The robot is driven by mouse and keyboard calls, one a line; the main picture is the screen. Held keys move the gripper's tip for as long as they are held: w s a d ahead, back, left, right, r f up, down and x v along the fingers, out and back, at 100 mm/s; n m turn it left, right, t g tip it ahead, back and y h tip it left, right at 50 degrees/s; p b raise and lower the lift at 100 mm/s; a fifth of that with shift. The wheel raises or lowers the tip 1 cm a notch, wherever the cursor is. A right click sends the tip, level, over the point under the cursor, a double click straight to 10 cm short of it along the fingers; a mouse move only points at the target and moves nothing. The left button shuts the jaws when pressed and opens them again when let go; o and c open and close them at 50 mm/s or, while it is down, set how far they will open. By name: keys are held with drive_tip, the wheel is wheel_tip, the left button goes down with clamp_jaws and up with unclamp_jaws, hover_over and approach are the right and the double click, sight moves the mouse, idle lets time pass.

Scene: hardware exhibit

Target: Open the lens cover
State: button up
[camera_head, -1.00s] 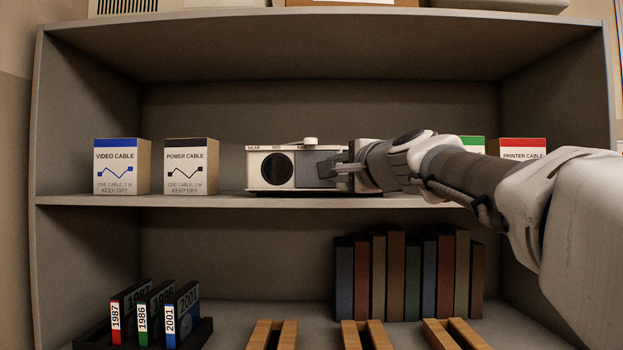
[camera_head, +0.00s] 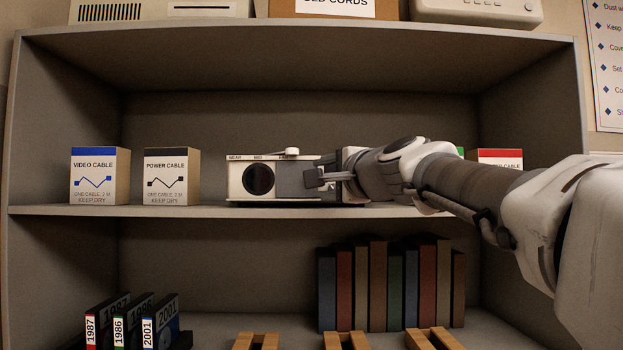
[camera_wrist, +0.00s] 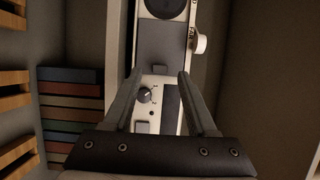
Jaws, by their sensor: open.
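A pale box-shaped device (camera_head: 240,193) with a dark round lens (camera_head: 258,179) stands on the middle shelf. The lens shows uncovered. The grey lens cover (camera_head: 289,182) sits just right of the lens; in the wrist view the cover (camera_wrist: 167,50) lies below the lens (camera_wrist: 168,6). My gripper (camera_head: 308,180) is in front of the device's right part. In the wrist view my gripper (camera_wrist: 158,78) is open, its fingers either side of the device face near the cover's lower edge. Nothing is clearly held; finger contact with the cover cannot be told.
A video cable box (camera_head: 92,178) and a power cable box (camera_head: 167,180) stand left of the device. A red-topped box (camera_head: 500,160) stands behind my arm. Books (camera_head: 380,285) fill part of the lower shelf. The upper shelf board (camera_head: 300,60) is above.

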drive_tip(key=b+v, duration=0.2)
drive_tip(key=v, duration=1.3)
drive_tip(key=s+a+f+n+g+h, duration=0.1)
drive_tip(key=s+f+n+g, duration=0.25)
drive_tip(key=f, duration=0.85)
drive_tip(key=s+a+f+n+g+h, duration=0.15)
drive_tip(key=f+n, duration=0.25)
drive_tip(key=f, duration=0.7)
drive_tip(key=s+d+f+n+g+h, duration=0.2)
drive_tip(key=s+f, duration=0.4)
drive_tip(key=f, duration=0.3)
drive_tip(key=s+d+f+n+g+h, duration=0.2)
drive_tip(key=s+f, duration=0.4)
drive_tip(key=f, duration=0.4)
drive_tip(key=shift+d+f+n+g, duration=0.3)
drive_tip(key=shift+d+n+g, duration=0.2)
drive_tip(key=shift+n+g, duration=0.65)
